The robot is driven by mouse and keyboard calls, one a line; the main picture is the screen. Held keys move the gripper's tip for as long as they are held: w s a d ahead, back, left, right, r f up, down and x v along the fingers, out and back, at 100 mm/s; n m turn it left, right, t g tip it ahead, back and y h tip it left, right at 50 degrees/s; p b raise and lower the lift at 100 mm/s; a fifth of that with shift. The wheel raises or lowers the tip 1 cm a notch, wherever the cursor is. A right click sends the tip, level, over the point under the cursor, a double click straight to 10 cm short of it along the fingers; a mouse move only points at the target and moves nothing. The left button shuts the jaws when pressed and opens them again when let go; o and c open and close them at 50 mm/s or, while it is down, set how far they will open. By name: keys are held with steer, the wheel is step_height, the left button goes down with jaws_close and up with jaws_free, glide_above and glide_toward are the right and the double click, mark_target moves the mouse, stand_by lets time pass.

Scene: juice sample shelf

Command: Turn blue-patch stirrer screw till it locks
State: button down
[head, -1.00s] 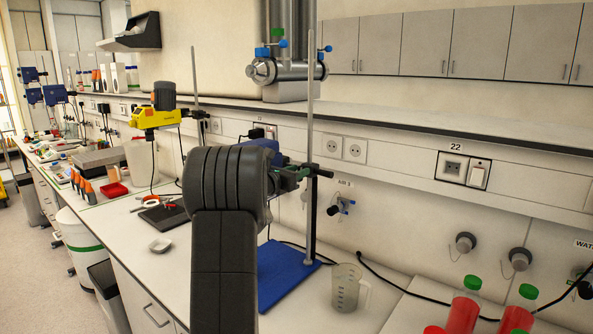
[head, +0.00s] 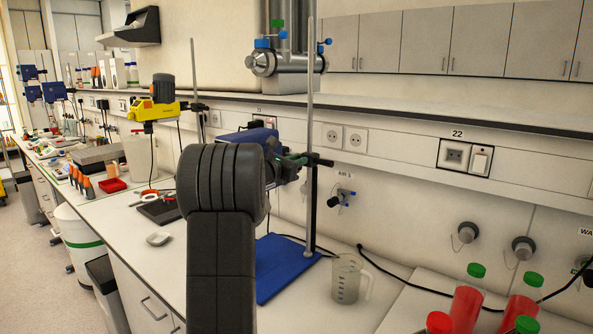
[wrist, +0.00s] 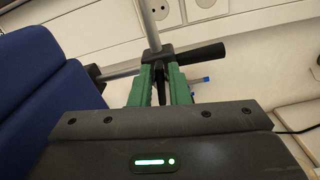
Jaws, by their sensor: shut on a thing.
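The blue stirrer (head: 250,136) sits on an upright metal rod (head: 309,110) above a blue base plate (head: 288,264), partly hidden behind my arm. Its blue housing (wrist: 45,75) fills the left of the wrist view. A black clamp (wrist: 160,66) joins the stirrer's horizontal bar to the rod, and a black screw handle (wrist: 203,57) points right from it. My gripper (wrist: 159,76) has green fingers shut at the clamp, on the screw part there. The held part is mostly hidden between the fingers. In the head view, my gripper (head: 293,160) meets the clamp beside the rod.
A clear beaker (head: 346,280) stands right of the base plate. Red bottles with green caps (head: 466,302) are at the front right. A yellow stirrer (head: 155,108) stands further left. A dark cable runs along the bench behind the beaker.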

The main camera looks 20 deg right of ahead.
steer(key=m+b, duration=0.3)
steer(key=b, duration=0.1)
steer(key=m+b, duration=0.4)
steer(key=b, duration=0.1)
steer(key=f+m+b, duration=0.1)
steer(key=m+b, duration=0.2)
steer(key=b, duration=0.2)
steer(key=shift+s+d, duration=0.25)
steer(key=shift+s, duration=0.15)
steer(key=shift+r, duration=0.15)
stand_by(0.4)
steer(key=c, duration=1.4)
jaws_free()
steer(key=shift+c, duration=0.2)
steer(key=shift+a, duration=0.1)
steer(key=b+v, duration=0.2)
steer(key=v, duration=1.1)
steer(key=shift+s+a, duration=0.2)
steer(key=shift+a, duration=0.05)
